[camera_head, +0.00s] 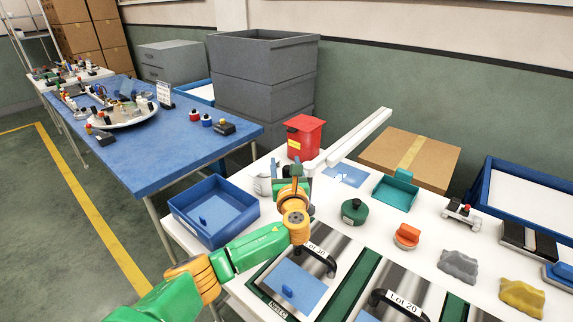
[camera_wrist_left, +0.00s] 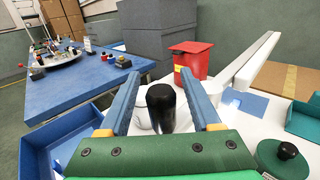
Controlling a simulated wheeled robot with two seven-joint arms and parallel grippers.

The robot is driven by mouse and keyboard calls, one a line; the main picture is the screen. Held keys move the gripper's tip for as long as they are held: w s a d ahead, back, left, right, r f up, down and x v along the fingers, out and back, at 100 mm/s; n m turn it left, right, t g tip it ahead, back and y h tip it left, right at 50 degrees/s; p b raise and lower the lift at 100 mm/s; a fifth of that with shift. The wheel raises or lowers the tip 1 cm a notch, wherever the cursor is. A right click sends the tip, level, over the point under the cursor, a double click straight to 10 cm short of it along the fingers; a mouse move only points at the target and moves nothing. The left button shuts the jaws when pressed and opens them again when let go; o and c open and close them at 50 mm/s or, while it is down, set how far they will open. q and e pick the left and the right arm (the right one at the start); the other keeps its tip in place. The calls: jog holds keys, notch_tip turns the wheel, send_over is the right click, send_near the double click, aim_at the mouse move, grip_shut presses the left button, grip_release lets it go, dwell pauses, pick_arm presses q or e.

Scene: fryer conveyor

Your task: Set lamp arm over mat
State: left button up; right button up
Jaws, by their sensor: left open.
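The lamp arm (camera_head: 352,140) is a long white bar above the white table, slanting from near the red bin up to the right. In the left wrist view the lamp arm (camera_wrist_left: 256,60) shows at the upper right. A flat blue mat (camera_head: 347,174) lies on the table under and beside the bar's near end; it also shows in the wrist view (camera_wrist_left: 246,103). My left gripper (camera_head: 290,178) is open near that end. In the wrist view a black upright knob (camera_wrist_left: 160,106) stands between its open fingers (camera_wrist_left: 160,98); I cannot tell whether they touch it. My right gripper is out of view.
A red bin (camera_head: 305,138) stands just behind the gripper. A blue tray (camera_head: 185,215) is to its left, and a green round weight (camera_head: 354,212) and teal tray (camera_head: 396,190) to its right. Fryer lids with black handles (camera_head: 318,258) lie in front.

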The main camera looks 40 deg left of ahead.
pick_arm(q)
jog(key=shift+w, duration=0.2)
jog(key=shift+s, duration=0.2)
jog(key=c, duration=0.6)
jog(key=shift+d, duration=0.1)
grip_shut()
dwell(0.3)
